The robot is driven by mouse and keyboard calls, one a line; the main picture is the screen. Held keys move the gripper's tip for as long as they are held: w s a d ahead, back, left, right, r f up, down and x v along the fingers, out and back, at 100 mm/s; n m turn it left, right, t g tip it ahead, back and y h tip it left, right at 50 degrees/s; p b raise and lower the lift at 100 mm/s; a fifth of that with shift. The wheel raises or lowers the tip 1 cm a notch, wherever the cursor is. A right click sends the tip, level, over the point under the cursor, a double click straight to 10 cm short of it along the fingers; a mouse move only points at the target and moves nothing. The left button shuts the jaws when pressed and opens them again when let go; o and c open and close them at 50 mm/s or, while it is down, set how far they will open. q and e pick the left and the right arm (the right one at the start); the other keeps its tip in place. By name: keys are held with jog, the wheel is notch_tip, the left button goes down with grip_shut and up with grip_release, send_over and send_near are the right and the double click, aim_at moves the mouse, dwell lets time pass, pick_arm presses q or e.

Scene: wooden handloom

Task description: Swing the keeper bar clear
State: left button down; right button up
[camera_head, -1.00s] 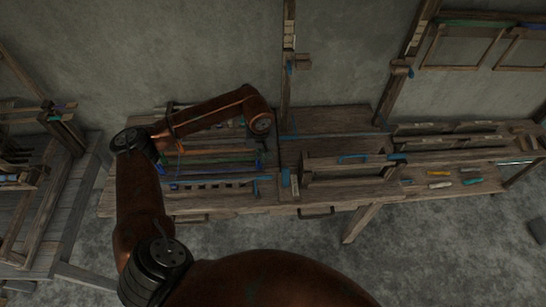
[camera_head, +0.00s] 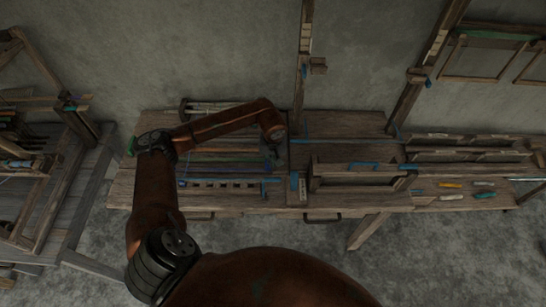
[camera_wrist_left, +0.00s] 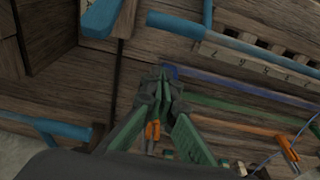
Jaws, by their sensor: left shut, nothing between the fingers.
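My left gripper (camera_head: 274,158) hangs over the wooden bench, at the right end of the rack of coloured rods (camera_head: 215,165). In the left wrist view its green and dark fingers (camera_wrist_left: 166,76) are shut with nothing between them. The fingertips are close to the end of a blue rod (camera_wrist_left: 235,83); I cannot tell whether they touch. A blue-ended bar (camera_wrist_left: 175,24) and a blue block (camera_wrist_left: 100,18) lie beyond the fingertips. I cannot tell which piece is the keeper bar. My right gripper is in neither view.
A wooden frame with blue parts (camera_head: 358,171) stands on the bench right of my gripper. An upright post (camera_head: 302,75) rises behind. Loose coloured-handled tools (camera_head: 451,185) lie at the far right. Another wooden loom structure (camera_head: 62,170) stands at the left.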

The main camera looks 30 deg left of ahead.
pick_arm(q)
notch_tip(320, 180, down, 3)
jog(key=shift+r, duration=0.1)
jog(key=shift+s+d+r+p, duration=0.2)
jog(key=shift+s+d+p, duration=0.15)
jog(key=shift+s, duration=0.2)
jog(key=shift+s+d+r+p, duration=0.2)
jog(key=shift+s+d, duration=0.1)
jog(key=shift+s, duration=0.25)
jog(key=shift+s+d, duration=0.3)
jog(key=shift+s, duration=0.15)
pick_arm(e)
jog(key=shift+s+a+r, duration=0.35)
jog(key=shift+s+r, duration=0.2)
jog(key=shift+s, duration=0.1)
